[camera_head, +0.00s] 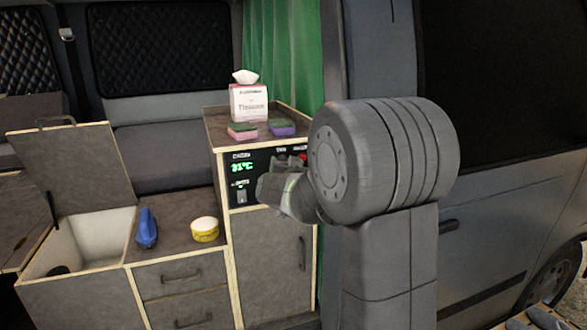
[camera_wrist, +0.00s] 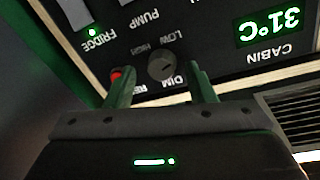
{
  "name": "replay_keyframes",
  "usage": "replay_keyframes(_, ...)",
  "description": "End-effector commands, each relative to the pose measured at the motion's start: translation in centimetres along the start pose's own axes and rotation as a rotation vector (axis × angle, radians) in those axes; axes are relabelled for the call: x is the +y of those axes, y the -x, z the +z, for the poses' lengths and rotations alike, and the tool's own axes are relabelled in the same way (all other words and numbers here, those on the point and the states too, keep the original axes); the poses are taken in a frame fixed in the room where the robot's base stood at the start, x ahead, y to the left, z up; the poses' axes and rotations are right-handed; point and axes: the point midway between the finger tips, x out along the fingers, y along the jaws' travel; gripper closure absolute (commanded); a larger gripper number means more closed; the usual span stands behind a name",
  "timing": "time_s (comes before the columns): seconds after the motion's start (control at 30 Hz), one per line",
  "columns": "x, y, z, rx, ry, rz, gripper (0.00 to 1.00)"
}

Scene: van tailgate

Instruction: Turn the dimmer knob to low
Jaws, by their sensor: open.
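The dimmer knob (camera_wrist: 162,66) is a small round grey knob on the black control panel (camera_wrist: 225,62), marked DIM, LOW and HIGH. The wrist view shows the panel upside down. I cannot tell clearly where the knob points. My gripper (camera_wrist: 161,84) is open, with one finger on each side of the knob. I cannot tell whether the fingers touch it. In the head view my gripper (camera_head: 276,190) is in front of the panel (camera_head: 238,158) and hides the knob.
A red button (camera_wrist: 117,74) is close beside the left finger in the wrist view. A lit cabin display (camera_wrist: 268,28) and a fridge light (camera_wrist: 92,32) are on the panel. Sponges (camera_head: 243,131) and a tissue box (camera_head: 249,103) stand on the cabinet top (camera_head: 220,120).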

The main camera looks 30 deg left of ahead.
Motion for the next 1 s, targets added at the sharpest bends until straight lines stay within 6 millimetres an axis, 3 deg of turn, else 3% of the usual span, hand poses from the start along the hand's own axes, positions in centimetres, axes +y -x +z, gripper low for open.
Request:
replay_keyframes(0.17, 0.0, 1.6, 0.1, 0.002, -0.001, -0.001, 0.5)
replay_keyframes(0.7, 0.2, 10.6, -0.1, 0.002, -0.002, -0.002, 0.5)
replay_keyframes(1.0, 0.2, 13.5, -0.1, 0.0, -0.001, 0.0, 0.5)
